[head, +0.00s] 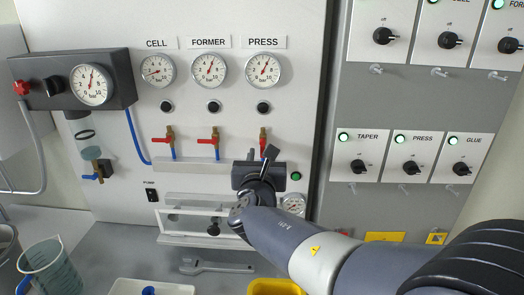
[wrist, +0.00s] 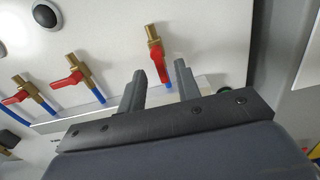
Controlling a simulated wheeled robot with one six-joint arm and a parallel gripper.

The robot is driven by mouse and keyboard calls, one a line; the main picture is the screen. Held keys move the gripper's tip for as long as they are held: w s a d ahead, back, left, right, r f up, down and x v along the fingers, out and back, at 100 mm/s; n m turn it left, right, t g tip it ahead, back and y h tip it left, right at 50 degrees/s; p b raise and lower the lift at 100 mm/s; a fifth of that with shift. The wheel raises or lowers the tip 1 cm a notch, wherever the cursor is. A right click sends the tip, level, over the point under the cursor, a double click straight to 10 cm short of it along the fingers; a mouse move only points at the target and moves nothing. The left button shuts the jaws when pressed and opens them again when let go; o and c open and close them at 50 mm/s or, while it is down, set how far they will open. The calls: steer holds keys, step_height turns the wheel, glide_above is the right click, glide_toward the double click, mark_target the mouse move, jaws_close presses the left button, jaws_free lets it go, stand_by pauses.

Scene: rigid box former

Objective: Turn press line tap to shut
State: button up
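The press line tap (head: 263,139) is a brass valve with a red lever, below the gauge marked PRESS (head: 263,70). Its lever lies along the pipe, pointing down, and a blue hose leaves it below. In the wrist view the press tap (wrist: 157,58) is the rightmost of three. My gripper (head: 262,156) is just below the tap in the head view and hides its hose. In the wrist view my gripper (wrist: 161,70) is open, with the lever's lower end appearing between the fingertips. Whether a finger touches it I cannot tell.
The cell tap (head: 168,140) and former tap (head: 213,140) stand to the left, their red levers turned sideways. A green button (head: 296,176) is right of my gripper. A switch panel (head: 412,155) stands at right. A wrench (head: 216,267) and yellow bin (head: 276,288) lie below.

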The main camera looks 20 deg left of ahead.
steer(key=shift+x, duration=0.75)
steer(key=shift+c, duration=0.3)
jaws_close()
